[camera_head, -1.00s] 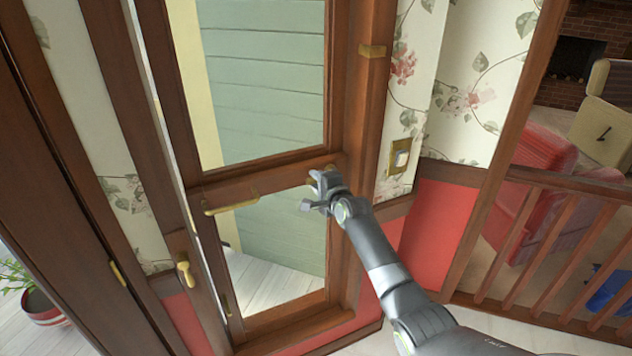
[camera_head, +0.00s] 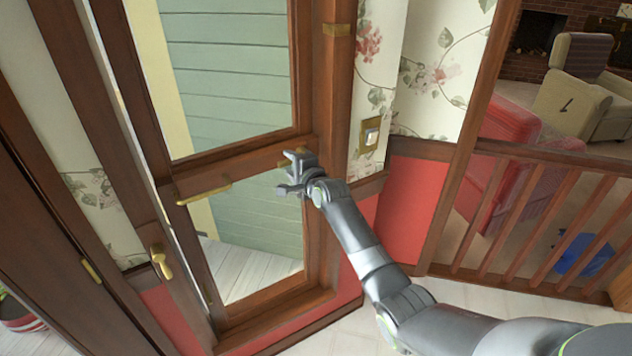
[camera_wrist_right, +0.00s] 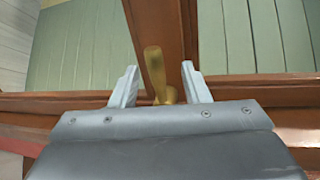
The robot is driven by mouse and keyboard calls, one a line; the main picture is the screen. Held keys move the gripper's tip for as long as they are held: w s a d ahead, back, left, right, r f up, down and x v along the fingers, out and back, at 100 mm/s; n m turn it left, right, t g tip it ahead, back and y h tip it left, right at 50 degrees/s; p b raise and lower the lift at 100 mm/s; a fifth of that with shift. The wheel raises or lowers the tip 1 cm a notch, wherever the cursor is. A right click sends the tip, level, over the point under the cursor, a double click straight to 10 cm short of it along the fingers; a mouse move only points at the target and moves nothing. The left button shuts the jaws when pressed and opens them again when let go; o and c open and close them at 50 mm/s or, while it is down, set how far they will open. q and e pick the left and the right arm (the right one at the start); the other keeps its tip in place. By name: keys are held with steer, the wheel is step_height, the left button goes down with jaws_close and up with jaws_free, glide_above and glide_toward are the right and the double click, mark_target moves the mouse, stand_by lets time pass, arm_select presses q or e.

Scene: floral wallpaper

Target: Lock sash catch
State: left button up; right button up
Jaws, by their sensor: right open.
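The brass sash catch (camera_wrist_right: 155,75) shows in the right wrist view as an upright lever on a rounded base, in front of a wooden bar of the window. My right gripper (camera_wrist_right: 158,72) is open, with one finger on each side of the catch. I see space between the lever and both fingers. In the head view my right gripper (camera_head: 284,172) is at the right end of the wooden middle rail (camera_head: 240,168), and it hides most of the catch there. My left gripper is not in view.
A brass bar handle (camera_head: 203,193) sits on the rail's left part, and a brass handle (camera_head: 160,262) on the frame at left. A light switch (camera_head: 370,135) is on the wall to the right. A wooden railing (camera_head: 540,215) stands at right.

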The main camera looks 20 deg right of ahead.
steer(key=b+v, duration=0.1)
steer(key=v, duration=1.5)
steer(key=shift+b, duration=0.4)
steer(key=shift+w, duration=0.1)
steer(key=s+d+f+n+g+h+b, duration=0.1)
steer(key=s+d+f+n+g, duration=0.1)
steer(key=f, duration=0.8)
steer(key=s+d+f+n+g+h, duration=0.1)
steer(key=s+d+f, duration=0.15)
steer(key=f, duration=0.85)
steer(key=s+d+f+n+g+h+b, duration=0.1)
steer(key=s+d+f+n+g, duration=0.15)
steer(key=f, duration=0.75)
steer(key=s+d+f+n+g+h+b, duration=0.15)
steer(key=s+f+n+g, duration=0.25)
steer(key=s+f, duration=1.35)
steer(key=s+f+n+g, duration=0.1)
steer(key=s+f, duration=0.4)
steer(key=s, duration=0.5)
steer(key=s+f+n+g, duration=0.2)
steer(key=s+f, duration=0.3)
steer(key=s, duration=0.5)
steer(key=s+f+n+g+b, duration=0.1)
steer(key=s+f+n, duration=0.2)
steer(key=s, duration=0.7)
step_height(320, 180, down, 3)
steer(key=shift+r+n+g, duration=0.2)
steer(key=shift+n+g, duration=0.15)
steer(key=shift+c, duration=0.4)
